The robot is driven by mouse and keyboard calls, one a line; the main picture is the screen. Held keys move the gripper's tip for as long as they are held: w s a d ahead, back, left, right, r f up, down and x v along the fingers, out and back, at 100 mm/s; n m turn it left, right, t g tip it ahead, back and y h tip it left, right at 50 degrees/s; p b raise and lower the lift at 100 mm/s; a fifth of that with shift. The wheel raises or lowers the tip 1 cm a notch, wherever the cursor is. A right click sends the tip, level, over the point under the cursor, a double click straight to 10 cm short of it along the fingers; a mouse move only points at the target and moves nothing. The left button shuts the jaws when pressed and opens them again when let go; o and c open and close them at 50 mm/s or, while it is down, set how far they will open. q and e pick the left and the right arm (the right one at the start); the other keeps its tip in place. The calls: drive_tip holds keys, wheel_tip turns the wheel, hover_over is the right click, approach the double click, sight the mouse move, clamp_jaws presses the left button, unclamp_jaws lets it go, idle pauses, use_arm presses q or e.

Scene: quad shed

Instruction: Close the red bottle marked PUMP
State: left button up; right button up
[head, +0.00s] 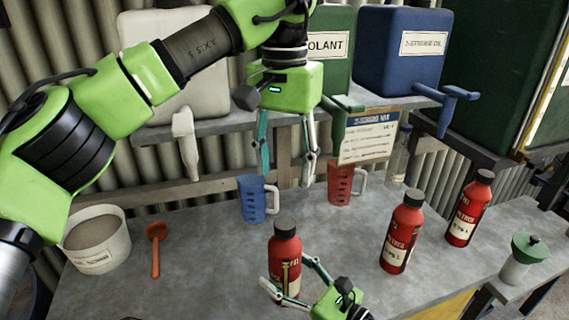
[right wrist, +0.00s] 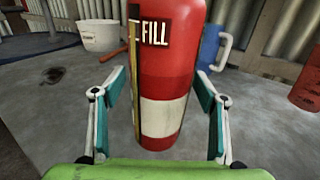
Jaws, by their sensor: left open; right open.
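Three red bottles with dark caps stand upright on the grey bench in the head view: a front one (head: 285,254), a middle one (head: 402,238) and a right one (head: 467,212). I cannot read PUMP on any of them. The front bottle (right wrist: 168,85) shows the word FILL in the right wrist view. My right gripper (head: 288,274) is open around the front bottle's lower body, a finger on each side, with gaps visible in the wrist view. My left gripper (head: 287,170) is open and empty, pointing down above the bench, behind the front bottle.
A blue jug (head: 252,202) and a red jug (head: 340,186) stand behind. A white tub (head: 97,262) and an orange scoop (head: 155,250) are at left. A green-topped container (head: 520,260) is at right. A shelf with tanks, including a blue one (head: 402,70), runs along the back.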

drive_tip(key=v, duration=1.1)
drive_tip(key=shift+s+d, duration=0.2)
drive_tip(key=shift+r, duration=0.1)
